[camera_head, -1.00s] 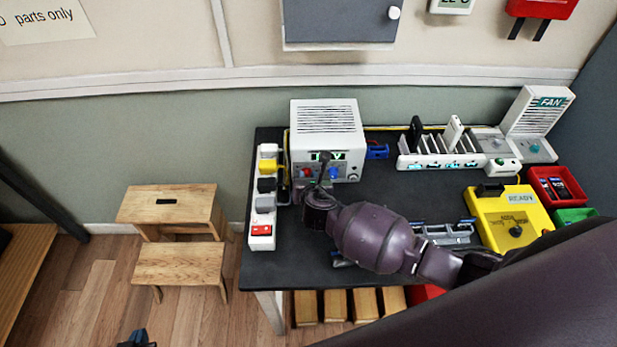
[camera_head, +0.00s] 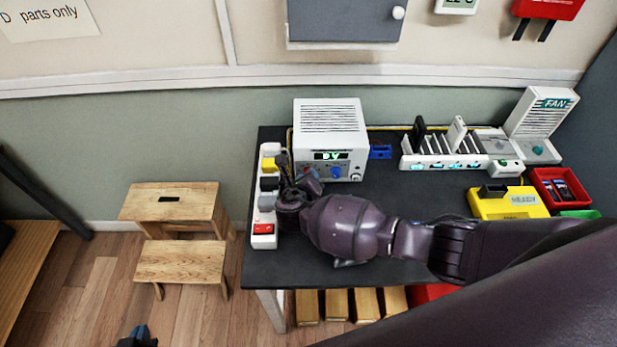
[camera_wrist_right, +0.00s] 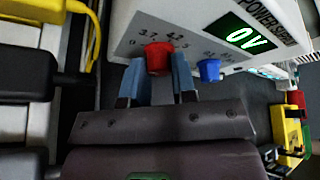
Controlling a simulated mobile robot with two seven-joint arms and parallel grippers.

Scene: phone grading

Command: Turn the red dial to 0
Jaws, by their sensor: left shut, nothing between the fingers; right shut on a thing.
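The red dial (camera_wrist_right: 158,58) sits on the front panel of the white power supply (camera_head: 330,118). Printed numbers surround it, with a 0 at its left. The green display (camera_wrist_right: 245,38) reads 0V. My right gripper (camera_wrist_right: 157,85) is shut on the red dial, with one blue finger on each side of it. In the head view my right gripper covers most of the dial. A blue dial (camera_wrist_right: 209,70) is to the right of the red one. My left gripper (camera_head: 139,337) is shut and empty at the bottom edge of the head view, away from the desk.
A power strip (camera_head: 264,215) with plugs stands at the left desk edge beside my right gripper. A white rack (camera_head: 440,163) and a yellow tester (camera_head: 508,206) are farther right. A wooden step stool (camera_head: 180,262) stands on the floor at left.

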